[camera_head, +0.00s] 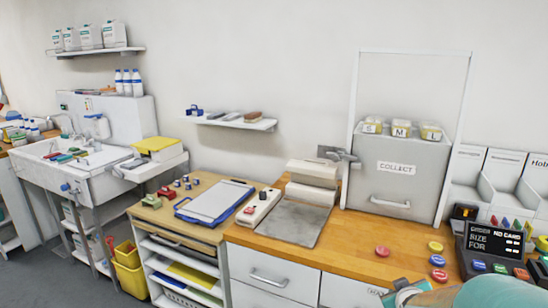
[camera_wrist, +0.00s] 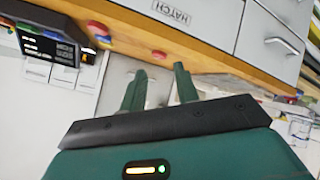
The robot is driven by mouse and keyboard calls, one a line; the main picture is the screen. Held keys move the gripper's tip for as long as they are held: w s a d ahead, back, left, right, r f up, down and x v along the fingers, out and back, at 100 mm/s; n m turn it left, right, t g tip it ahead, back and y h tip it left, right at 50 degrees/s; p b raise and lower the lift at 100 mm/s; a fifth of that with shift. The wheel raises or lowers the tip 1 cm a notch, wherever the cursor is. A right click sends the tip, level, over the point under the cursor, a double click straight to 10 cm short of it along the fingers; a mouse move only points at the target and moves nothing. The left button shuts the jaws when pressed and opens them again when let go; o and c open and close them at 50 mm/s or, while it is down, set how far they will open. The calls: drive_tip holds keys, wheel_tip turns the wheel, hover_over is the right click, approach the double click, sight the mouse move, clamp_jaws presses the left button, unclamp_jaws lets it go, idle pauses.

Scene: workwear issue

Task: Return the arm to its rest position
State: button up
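My gripper (camera_wrist: 160,72) shows in the wrist view. Its two green fingers stand apart with nothing between them, so it is open and empty. The fingers point toward the wooden counter edge and the white front marked HATCH (camera_wrist: 172,12). No contact with the counter shows.
A black card terminal (camera_head: 492,243) and several coloured buttons, one red (camera_head: 382,251), stand on the counter's right. A sink (camera_head: 70,165) is at far left.

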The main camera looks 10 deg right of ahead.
drive_tip(key=s+a+r+g+y, duration=0.1)
drive_tip(key=s+a+r, duration=0.2)
drive_tip(key=s+a, duration=0.3)
drive_tip(key=s+a+r+m+g+y, duration=0.1)
drive_tip(key=s+a+r+g+y, duration=0.1)
drive_tip(key=s+a+r, duration=0.2)
drive_tip(key=s+a+r+g+y, duration=0.1)
drive_tip(key=s+a+r, duration=0.2)
drive_tip(key=s+a, duration=0.5)
drive_tip(key=a, duration=0.3)
drive_tip(key=shift+a+r+y, duration=0.2)
drive_tip(key=shift+a+y, duration=0.1)
drive_tip(key=shift+a, duration=0.1)
